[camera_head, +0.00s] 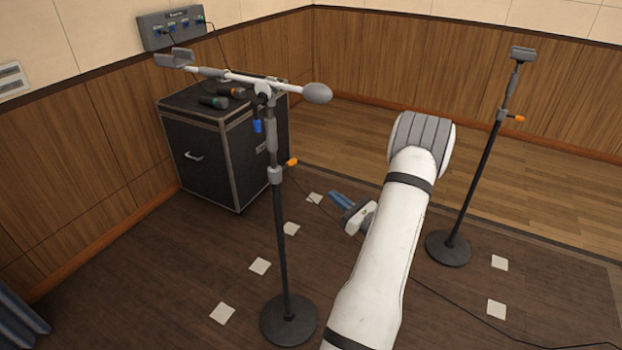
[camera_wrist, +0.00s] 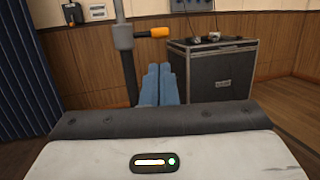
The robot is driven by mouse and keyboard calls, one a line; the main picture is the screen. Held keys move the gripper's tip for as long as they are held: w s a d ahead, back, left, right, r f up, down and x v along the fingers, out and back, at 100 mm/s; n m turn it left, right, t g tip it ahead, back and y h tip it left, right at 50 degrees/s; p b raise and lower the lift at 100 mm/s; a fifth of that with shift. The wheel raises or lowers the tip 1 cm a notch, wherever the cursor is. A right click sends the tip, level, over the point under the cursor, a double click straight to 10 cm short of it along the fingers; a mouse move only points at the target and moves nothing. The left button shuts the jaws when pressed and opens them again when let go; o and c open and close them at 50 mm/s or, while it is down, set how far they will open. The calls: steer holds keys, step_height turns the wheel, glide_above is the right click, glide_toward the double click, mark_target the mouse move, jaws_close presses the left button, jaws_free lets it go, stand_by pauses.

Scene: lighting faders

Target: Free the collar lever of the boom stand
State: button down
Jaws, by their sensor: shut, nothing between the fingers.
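The boom stand (camera_head: 280,235) stands left of centre in the head view, with a round black base and a boom across its top. Its grey collar (camera_head: 275,175) carries an orange collar lever (camera_head: 292,162), which sticks out to the right. In the wrist view the collar (camera_wrist: 123,38) is at top left, and the orange lever (camera_wrist: 158,32) points right, roughly level. My gripper (camera_head: 337,197) is right of the stand's pole and lower than the lever in the head picture. Its blue fingers (camera_wrist: 158,70) are shut and empty, just below the lever in the wrist view, with a gap showing.
A black case (camera_head: 225,150) with microphones on top stands behind the boom stand. A second stand (camera_head: 475,180) with an orange lever is at right. A cable crosses the floor, and several pale squares lie there. A wall box (camera_head: 172,29) hangs above the case.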

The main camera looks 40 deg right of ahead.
steer(key=p, duration=0.2)
glide_toward(288, 165)
steer(key=w+d, duration=0.1)
steer(key=w, duration=0.5)
steer(key=shift+w+d+r, duration=0.1)
steer(key=shift+w+d, duration=0.1)
